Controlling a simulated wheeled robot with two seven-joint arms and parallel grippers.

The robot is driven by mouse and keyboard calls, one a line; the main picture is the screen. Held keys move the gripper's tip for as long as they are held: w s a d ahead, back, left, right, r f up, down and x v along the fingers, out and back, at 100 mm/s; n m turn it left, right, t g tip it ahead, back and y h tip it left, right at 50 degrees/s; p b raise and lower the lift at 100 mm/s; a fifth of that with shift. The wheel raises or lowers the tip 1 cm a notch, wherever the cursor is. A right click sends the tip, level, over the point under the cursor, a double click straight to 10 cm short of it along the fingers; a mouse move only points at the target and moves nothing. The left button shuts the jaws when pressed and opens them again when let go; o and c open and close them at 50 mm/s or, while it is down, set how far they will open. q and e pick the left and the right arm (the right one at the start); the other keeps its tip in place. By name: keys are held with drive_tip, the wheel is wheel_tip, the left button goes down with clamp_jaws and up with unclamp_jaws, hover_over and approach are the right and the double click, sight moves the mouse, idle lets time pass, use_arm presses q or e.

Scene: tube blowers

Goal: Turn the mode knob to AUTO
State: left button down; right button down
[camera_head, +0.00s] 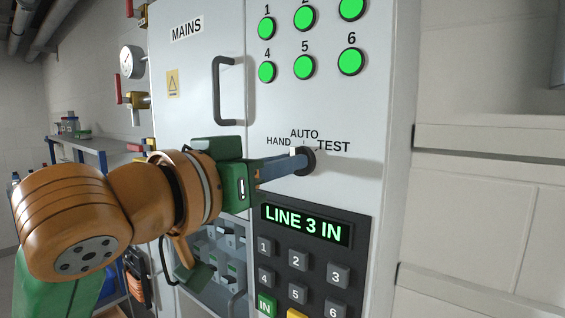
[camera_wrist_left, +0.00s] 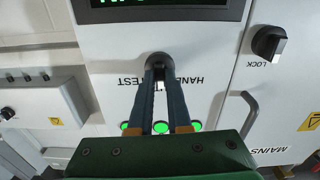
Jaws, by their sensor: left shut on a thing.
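The mode knob (camera_head: 308,161) is a dark round knob on the grey cabinet door, under the labels HAND, AUTO and TEST. A small white patch shows at its upper left, on the HAND side; the fingers partly cover the knob, so I cannot tell its exact setting. My left gripper (camera_head: 297,163) reaches in from the left and is shut on the knob. In the left wrist view the two blue-grey fingers (camera_wrist_left: 158,74) close on the dark knob (camera_wrist_left: 158,59), with the labels upside down. My right gripper is not in view.
Green round buttons (camera_head: 304,67) sit above the knob. A keypad panel (camera_head: 316,254) reading LINE 3 IN is just below. A door handle (camera_head: 218,90) stands out at the left on the MAINS door. The wrist view also shows a LOCK knob (camera_wrist_left: 268,42).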

use_arm(q)
drive_tip(key=shift+r+m, duration=0.1)
drive_tip(key=shift+m, duration=0.3)
drive_tip(key=c, duration=0.9)
unclamp_jaws()
drive_tip(key=shift+o, duration=0.2)
drive_tip(key=b+v, duration=0.4)
drive_tip(key=v, duration=0.3)
